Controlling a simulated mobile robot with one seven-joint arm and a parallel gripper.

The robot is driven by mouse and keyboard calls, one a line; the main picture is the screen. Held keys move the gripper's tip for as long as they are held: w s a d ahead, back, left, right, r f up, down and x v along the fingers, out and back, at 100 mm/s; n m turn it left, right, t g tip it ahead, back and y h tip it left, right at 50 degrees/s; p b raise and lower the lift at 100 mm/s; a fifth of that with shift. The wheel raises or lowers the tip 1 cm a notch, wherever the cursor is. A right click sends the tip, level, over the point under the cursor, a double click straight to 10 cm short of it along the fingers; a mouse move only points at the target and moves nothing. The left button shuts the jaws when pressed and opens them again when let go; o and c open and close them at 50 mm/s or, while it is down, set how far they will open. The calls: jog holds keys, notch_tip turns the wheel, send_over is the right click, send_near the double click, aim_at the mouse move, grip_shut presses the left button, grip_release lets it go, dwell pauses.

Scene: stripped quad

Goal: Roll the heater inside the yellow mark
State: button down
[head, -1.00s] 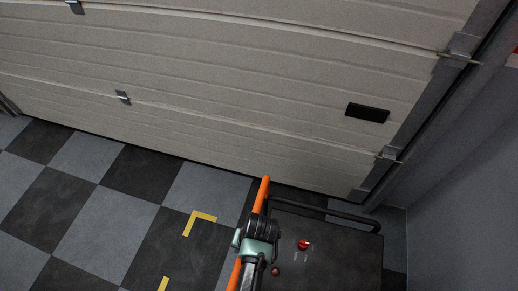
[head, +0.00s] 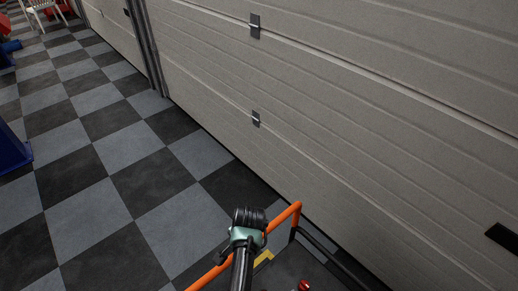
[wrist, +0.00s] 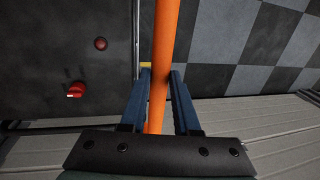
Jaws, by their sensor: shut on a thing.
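The heater (head: 310,274) is a dark box with a red knob, at the bottom edge of the head view and mostly cut off. The wrist view shows its dark panel (wrist: 50,40) with a red knob and a dull red button. An orange bar (head: 284,216) runs along its side. My gripper (head: 246,240) is shut on this bar, which passes between the blue fingers (wrist: 161,74) in the wrist view. A small piece of the yellow mark (head: 263,257) shows between the bar and the heater body; it also shows near a fingertip (wrist: 146,64). The rest of the mark is hidden or out of view.
A ribbed garage door (head: 330,110) runs close along the heater's far side. The checkered floor (head: 110,180) at left is mostly clear. A blue object (head: 12,150) stands at the left edge, and a white chair (head: 45,12) is far off.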

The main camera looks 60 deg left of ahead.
jog(key=s+a+b, duration=0.2)
jog(key=a+b, duration=0.1)
jog(key=a, duration=0.4)
jog(key=shift+a, duration=0.35)
jog(key=c, duration=0.7)
grip_release()
jog(key=shift+o, duration=0.2)
notch_tip(320, 180, up, 13)
jog(key=d+p, duration=0.1)
jog(key=d, duration=0.1)
jog(key=shift+w+d, duration=0.25)
jog(key=shift+w, duration=0.05)
jog(key=shift+f, duration=0.1)
